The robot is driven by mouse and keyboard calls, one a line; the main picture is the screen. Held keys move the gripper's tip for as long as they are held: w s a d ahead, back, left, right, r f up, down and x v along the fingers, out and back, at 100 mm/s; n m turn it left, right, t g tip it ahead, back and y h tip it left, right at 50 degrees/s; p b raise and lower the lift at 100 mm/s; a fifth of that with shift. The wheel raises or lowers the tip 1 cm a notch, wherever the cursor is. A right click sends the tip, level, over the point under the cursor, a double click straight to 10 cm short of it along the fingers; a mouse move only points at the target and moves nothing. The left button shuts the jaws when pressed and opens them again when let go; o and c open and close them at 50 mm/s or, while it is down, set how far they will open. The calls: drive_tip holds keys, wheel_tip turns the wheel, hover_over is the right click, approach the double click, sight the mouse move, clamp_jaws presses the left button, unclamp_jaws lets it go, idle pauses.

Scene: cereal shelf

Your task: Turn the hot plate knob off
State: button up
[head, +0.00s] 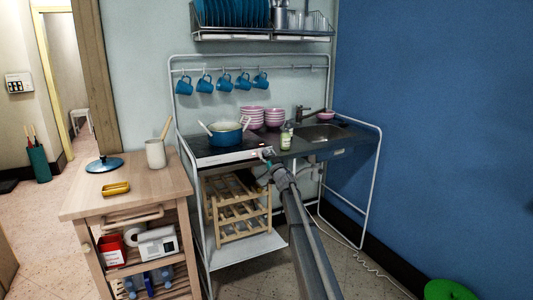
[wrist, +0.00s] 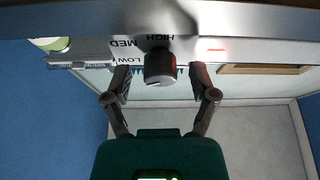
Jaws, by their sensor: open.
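The hot plate (head: 225,148) is a dark cooktop with a light front edge, set in the kitchenette counter. Its knob (wrist: 160,66) is a dark round cylinder with a pale line on its face. In the wrist view the labels HIGH, MED and LOW appear upside down beside it, and a red light (wrist: 215,49) glows to the right. My gripper (wrist: 160,73) is open, one finger on each side of the knob, with a gap showing on both sides. In the head view my gripper (head: 268,160) is at the counter's front edge; the knob is too small to make out.
A blue pot (head: 226,132) with utensils stands on the hot plate. A soap bottle (head: 286,138) stands right of my gripper, near the sink (head: 325,132). Pink bowls (head: 251,117) are behind. A wooden cart (head: 130,185) stands at left. A wooden rack (head: 238,208) sits below.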

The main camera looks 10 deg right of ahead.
drive_tip(key=shift+w, duration=0.15)
clamp_jaws()
idle(0.4)
drive_tip(key=shift+r+n, duration=0.1)
drive_tip(key=shift+n, duration=0.5)
drive_tip(key=n+g+y, duration=0.1)
drive_tip(key=n+y, duration=0.1)
drive_tip(key=n, duration=0.1)
drive_tip(key=shift+w+n+p, duration=0.1)
drive_tip(key=shift+n+p, duration=0.2)
drive_tip(key=n+y, duration=0.1)
drive_tip(key=n, duration=0.1)
drive_tip(key=n+g+p, duration=0.1)
drive_tip(key=n, duration=0.1)
drive_tip(key=shift+r+n+g+y, duration=0.1)
drive_tip(key=shift+n+g+y, duration=0.2)
drive_tip(key=shift+n+y, duration=0.1)
drive_tip(key=n+g+y+p, duration=0.1)
drive_tip(key=n+g, duration=0.1)
drive_tip(key=n, duration=0.2)
drive_tip(key=shift+p, duration=0.35)
drive_tip(key=shift+a+n+g+p, duration=0.1)
drive_tip(key=shift+n+g+p, duration=0.25)
drive_tip(key=shift+n, duration=0.95)
